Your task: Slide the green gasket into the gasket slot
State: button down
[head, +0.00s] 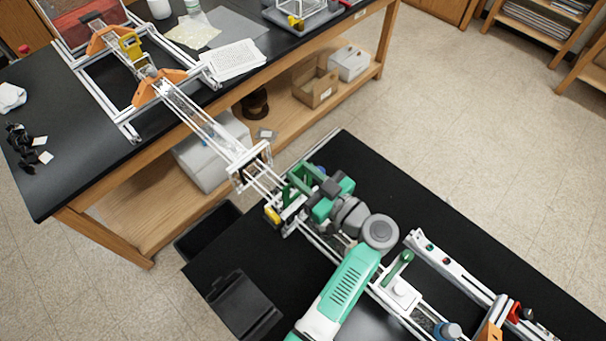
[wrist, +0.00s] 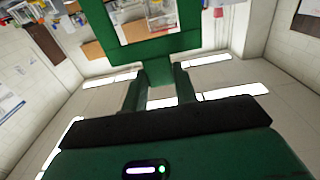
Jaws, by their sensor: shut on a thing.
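The green gasket (head: 300,173) is a flat square frame with an open middle. It also shows close up at the top of the wrist view (wrist: 190,45), where its stem runs down between the two fingers. My gripper (head: 314,190) is shut on the stem; the fingers (wrist: 158,90) show in the wrist view. In the head view the gasket is beside a white frame (head: 290,212) at the near bench's rail end, but contact cannot be told. The gasket slot cannot be made out clearly; my gripper and the gasket cover part of that area.
A clear channel (head: 205,125) runs from the far bench to an upright white end frame (head: 250,163) left of the gasket. A yellow knob (head: 272,215) sits beside the rail end.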

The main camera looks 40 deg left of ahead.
notch_tip(320, 180, down, 4)
jog(key=b, duration=0.4)
jog(key=shift+f, duration=0.2)
jog(key=shift+b, duration=1.6)
dwell(0.8)
jog(key=shift+f+b, duration=2.45)
jog(key=shift+b, duration=0.35)
jog(key=shift+f+b, duration=0.35)
jog(key=shift+f, duration=0.1)
notch_tip(320, 180, up, 4)
jog(key=shift+r+p, duration=0.15)
jog(key=shift+p, duration=0.5)
jog(key=shift+b, duration=0.45)
